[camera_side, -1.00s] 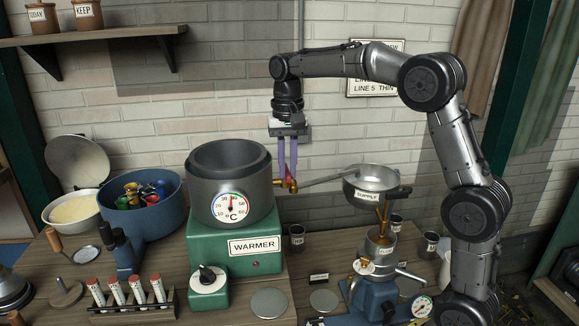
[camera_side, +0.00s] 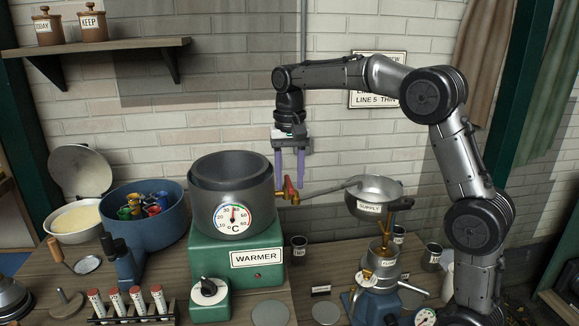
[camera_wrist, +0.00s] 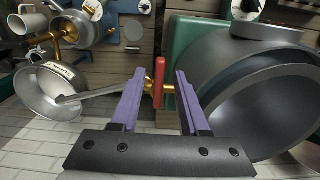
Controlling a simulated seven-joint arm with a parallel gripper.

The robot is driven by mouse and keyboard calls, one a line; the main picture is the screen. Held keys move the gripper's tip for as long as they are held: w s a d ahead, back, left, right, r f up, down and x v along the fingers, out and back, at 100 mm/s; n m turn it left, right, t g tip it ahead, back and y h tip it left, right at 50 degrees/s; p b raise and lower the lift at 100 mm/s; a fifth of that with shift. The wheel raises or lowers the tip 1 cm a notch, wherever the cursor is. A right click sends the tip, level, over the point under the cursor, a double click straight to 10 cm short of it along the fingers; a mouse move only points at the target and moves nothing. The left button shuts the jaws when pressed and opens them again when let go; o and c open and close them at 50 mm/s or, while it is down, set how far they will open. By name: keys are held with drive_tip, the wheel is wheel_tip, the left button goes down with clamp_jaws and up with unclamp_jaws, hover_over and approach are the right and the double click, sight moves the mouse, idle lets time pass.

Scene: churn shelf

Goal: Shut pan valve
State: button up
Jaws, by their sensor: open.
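The pan valve is a brass tap (camera_side: 294,196) with a red handle (camera_side: 288,186), on the right side of the grey pan (camera_side: 232,205) on the green warmer. In the wrist view the red handle (camera_wrist: 159,84) appears between my finger tips, with brass (camera_wrist: 150,85) showing beside it. My gripper (camera_side: 290,178) is open, pointing down, with purple fingers just above and about the valve. In the wrist view my gripper (camera_wrist: 160,74) has a gap on both sides of the handle. Whether the valve passes liquid cannot be seen.
A metal trough (camera_side: 325,188) runs from the valve to the supply bowl (camera_side: 375,188) on the right. The warmer (camera_side: 235,245) stands left of the valve, with a dark cup (camera_side: 299,245) below. A blue tub (camera_side: 145,220) is further left.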

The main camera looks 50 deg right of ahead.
sight(289, 184)
wheel_tip(289, 184, up, 14)
drive_tip(key=shift+f, duration=0.15)
idle(0.3)
idle(0.4)
drive_tip(key=s+a+r+t, duration=0.1)
drive_tip(key=s+a+r, duration=0.2)
drive_tip(key=s+r, duration=0.3)
drive_tip(key=s+a+f+n+t, duration=0.2)
drive_tip(key=s+a+f+n, duration=0.1)
drive_tip(key=s, duration=0.8)
drive_tip(key=s+a+f+n+t, duration=0.1)
drive_tip(key=s+f+n, duration=0.2)
drive_tip(key=f, duration=0.7)
drive_tip(key=s+a+f+n+t, duration=0.1)
drive_tip(key=s+f+n, duration=0.2)
drive_tip(key=s+f, duration=0.3)
drive_tip(key=shift+f+t, duration=0.3)
drive_tip(key=shift+f, duration=1.6)
